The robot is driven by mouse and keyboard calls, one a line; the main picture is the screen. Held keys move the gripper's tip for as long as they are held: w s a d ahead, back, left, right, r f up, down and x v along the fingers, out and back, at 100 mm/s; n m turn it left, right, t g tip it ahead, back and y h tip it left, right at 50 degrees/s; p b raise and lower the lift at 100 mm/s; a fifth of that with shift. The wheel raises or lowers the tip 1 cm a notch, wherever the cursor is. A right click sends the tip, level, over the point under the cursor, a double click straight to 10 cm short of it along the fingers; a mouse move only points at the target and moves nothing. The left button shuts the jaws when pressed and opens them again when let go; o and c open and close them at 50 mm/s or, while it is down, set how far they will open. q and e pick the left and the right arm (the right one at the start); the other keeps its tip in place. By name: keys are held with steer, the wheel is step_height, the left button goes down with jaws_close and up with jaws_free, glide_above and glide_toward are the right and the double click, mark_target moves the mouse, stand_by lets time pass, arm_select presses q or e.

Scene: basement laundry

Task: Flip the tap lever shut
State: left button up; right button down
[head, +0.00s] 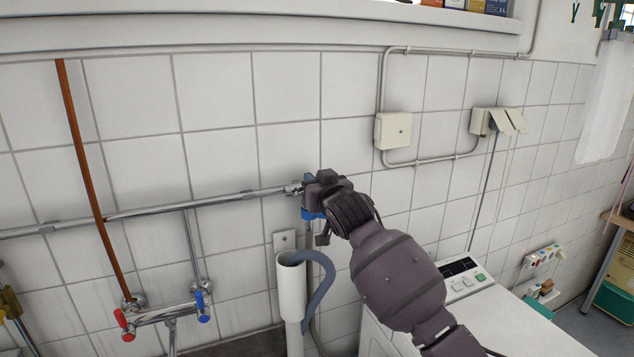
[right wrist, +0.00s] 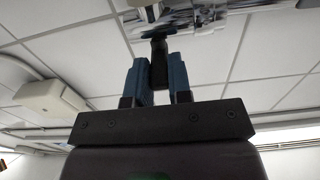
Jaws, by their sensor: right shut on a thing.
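The tap sits on the wall at the right end of a horizontal chrome pipe (head: 250,193). My right gripper (head: 313,200) reaches it from the lower right in the head view and covers most of it. In the right wrist view the blue-padded fingers of my right gripper (right wrist: 159,75) are closed around a dark upright piece, the tap lever (right wrist: 158,50). Blurred chrome of the tap (right wrist: 190,18) shows beyond the fingertips. The lever's exact angle is hard to tell. My left gripper is not in view.
A white standpipe (head: 291,290) with a grey hose (head: 325,275) stands just below the tap. A washing machine (head: 510,325) is at the lower right. A mixer tap with red and blue handles (head: 165,314) is at the lower left. A junction box (head: 393,130) is on the wall.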

stand_by(0.3)
steer(key=c, duration=1)
jaws_free()
steer(key=shift+c, duration=0.2)
steer(key=shift+s, duration=0.1)
steer(key=b+v, duration=0.1)
steer(key=v, duration=0.9)
steer(key=shift+s, duration=0.3)
